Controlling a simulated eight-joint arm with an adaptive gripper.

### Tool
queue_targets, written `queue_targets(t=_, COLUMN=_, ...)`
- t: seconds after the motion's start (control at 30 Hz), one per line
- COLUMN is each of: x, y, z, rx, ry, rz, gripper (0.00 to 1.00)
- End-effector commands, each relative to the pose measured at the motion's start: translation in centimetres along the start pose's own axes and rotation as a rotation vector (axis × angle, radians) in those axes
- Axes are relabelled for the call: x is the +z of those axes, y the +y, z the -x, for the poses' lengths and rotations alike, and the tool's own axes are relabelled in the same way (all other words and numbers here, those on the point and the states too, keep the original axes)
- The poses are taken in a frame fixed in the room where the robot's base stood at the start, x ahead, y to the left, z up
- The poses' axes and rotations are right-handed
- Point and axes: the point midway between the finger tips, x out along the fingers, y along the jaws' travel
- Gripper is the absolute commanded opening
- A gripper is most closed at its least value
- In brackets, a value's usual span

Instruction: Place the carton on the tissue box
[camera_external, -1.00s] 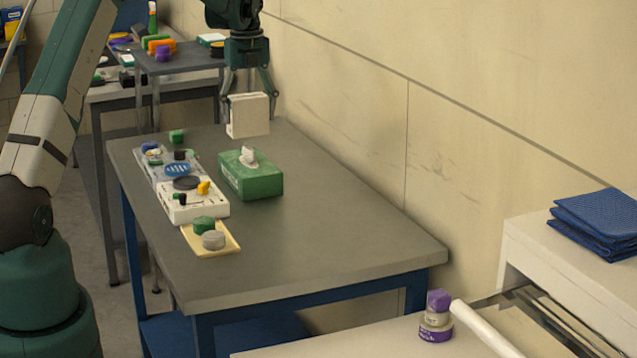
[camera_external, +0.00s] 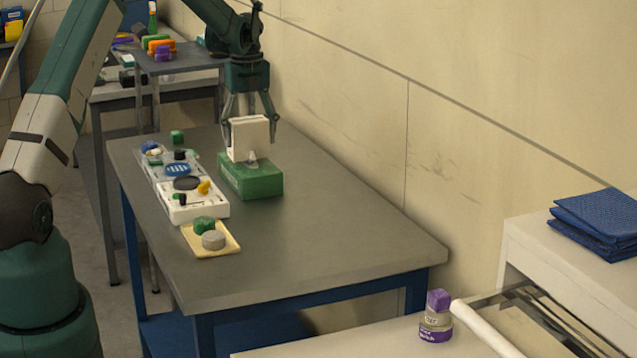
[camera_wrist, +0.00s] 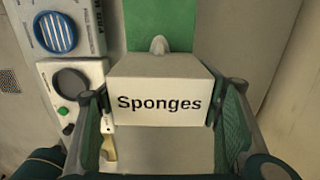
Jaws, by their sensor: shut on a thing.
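The carton (camera_external: 250,138) is a small white box, held upright between the fingers of my gripper (camera_external: 250,122). In the wrist view the carton (camera_wrist: 160,92) carries the word "Sponges", and my gripper (camera_wrist: 160,105) has a finger on each side of it. The green tissue box (camera_external: 252,181) lies on the grey table right below the carton. The carton's lower edge is at the tissue box's top, by the white tissue tuft; I cannot tell whether they touch. The tissue box (camera_wrist: 160,28) also shows beyond the carton in the wrist view.
Left of the tissue box stand white panels with round parts (camera_external: 195,205) and a yellow tray (camera_external: 225,245) holding a green and a grey piece. The table's right and front (camera_external: 330,240) are clear. The wall runs along the right.

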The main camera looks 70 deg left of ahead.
Motion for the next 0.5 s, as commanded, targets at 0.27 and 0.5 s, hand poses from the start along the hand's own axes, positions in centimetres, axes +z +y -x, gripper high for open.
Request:
queue_targets(t=0.27, x=-0.01, y=0.01, z=-1.26, rx=0.0, ry=0.0, rz=0.0, gripper=0.5)
queue_targets(t=0.5, x=0.0, y=0.01, z=-1.4, rx=0.0, ry=0.0, rz=0.0, gripper=0.5)
